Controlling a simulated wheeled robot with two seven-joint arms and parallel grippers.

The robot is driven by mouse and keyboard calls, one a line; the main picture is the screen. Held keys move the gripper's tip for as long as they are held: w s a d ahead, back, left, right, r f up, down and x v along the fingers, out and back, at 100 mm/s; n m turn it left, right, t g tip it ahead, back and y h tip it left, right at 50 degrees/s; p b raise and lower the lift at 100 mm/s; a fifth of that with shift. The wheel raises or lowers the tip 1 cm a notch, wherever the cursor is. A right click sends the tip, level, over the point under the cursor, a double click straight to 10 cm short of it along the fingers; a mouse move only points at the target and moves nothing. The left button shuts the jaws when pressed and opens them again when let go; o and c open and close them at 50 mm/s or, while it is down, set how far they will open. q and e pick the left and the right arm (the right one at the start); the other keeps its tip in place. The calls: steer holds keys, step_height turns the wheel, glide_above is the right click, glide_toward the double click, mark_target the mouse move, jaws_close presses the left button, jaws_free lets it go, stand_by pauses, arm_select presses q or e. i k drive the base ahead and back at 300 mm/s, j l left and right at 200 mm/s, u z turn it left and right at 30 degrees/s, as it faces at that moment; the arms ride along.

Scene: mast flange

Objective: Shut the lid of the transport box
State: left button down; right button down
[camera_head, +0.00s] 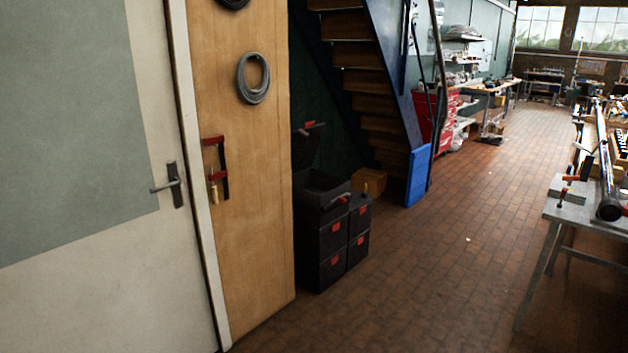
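A black transport box (318,206) sits on top of a stack of similar black boxes with red latches, left of the picture's middle. Its lid (306,148) stands open, raised upright at the back, with a red latch at its top edge. The left side of the box and lid is partly hidden by the wooden panel. Small handles with red parts show at the front right of the stack's top. Neither of my grippers is in view.
A wooden panel (236,230) with a clamp and cable coils, and a door (100,280) with a handle, stand at the left. Stairs (372,102), a cardboard box (370,182) and a blue panel (417,175) are behind. A metal table (590,215) stands right.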

mark_target(305, 141)
steer(key=i+l, duration=2)
steer(key=i, duration=0.2)
steer(key=i+l, duration=1)
steer(key=i+l+z, duration=0.05)
steer(key=i, duration=0.05)
